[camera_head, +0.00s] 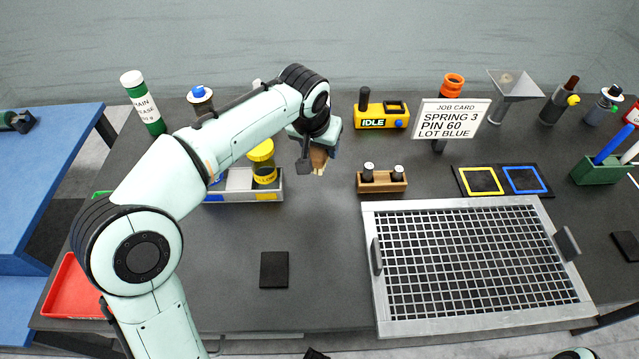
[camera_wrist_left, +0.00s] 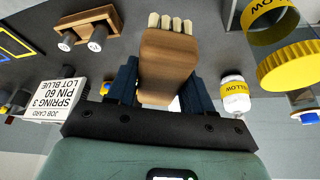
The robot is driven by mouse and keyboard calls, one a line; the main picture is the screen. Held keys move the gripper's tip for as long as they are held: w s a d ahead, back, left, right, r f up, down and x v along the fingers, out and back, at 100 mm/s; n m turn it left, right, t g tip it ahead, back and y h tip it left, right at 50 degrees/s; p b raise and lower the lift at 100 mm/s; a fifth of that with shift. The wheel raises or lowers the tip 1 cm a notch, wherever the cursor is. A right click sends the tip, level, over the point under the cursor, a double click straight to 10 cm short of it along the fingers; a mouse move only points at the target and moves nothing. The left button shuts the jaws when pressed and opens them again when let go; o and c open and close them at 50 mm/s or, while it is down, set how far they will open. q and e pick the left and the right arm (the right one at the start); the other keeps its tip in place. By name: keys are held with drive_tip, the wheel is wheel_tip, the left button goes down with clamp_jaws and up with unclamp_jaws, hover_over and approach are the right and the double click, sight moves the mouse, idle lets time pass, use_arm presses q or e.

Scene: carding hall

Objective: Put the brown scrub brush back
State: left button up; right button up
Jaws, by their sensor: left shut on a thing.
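The brown scrub brush (camera_head: 318,158) is held above the bench, left of the wooden block with two capped pegs. In the left wrist view the brush (camera_wrist_left: 168,62) shows a brown wooden body with pale bristle tufts at its far end. My left gripper (camera_wrist_left: 160,92) is shut on it, with a dark blue finger on each side. In the head view my left gripper (camera_head: 318,143) partly hides the brush. My right gripper does not show clearly in either view.
A grey tray (camera_head: 240,197) with a yellow-lidded jar stands left of the brush. The wooden block (camera_head: 382,185) stands to the right. A dark square pad (camera_head: 274,270) lies on clear bench in front. A framed metal grid (camera_head: 470,260) fills the right front. A job card (camera_head: 450,118) stands behind.

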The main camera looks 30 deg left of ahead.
use_arm(q)
wheel_tip(320, 180, down, 12)
drive_tip(key=shift+r+b, duration=0.1)
drive_tip(key=shift+b, duration=0.85)
drive_tip(key=o, duration=0.6)
drive_tip(key=shift+f, duration=0.2)
drive_tip(key=o, duration=0.4)
drive_tip(key=shift+r, duration=0.55)
drive_tip(key=p+v, duration=0.1)
drive_tip(key=v, duration=1)
drive_tip(key=shift+s+r, duration=0.1)
drive_tip(key=shift+r, duration=0.1)
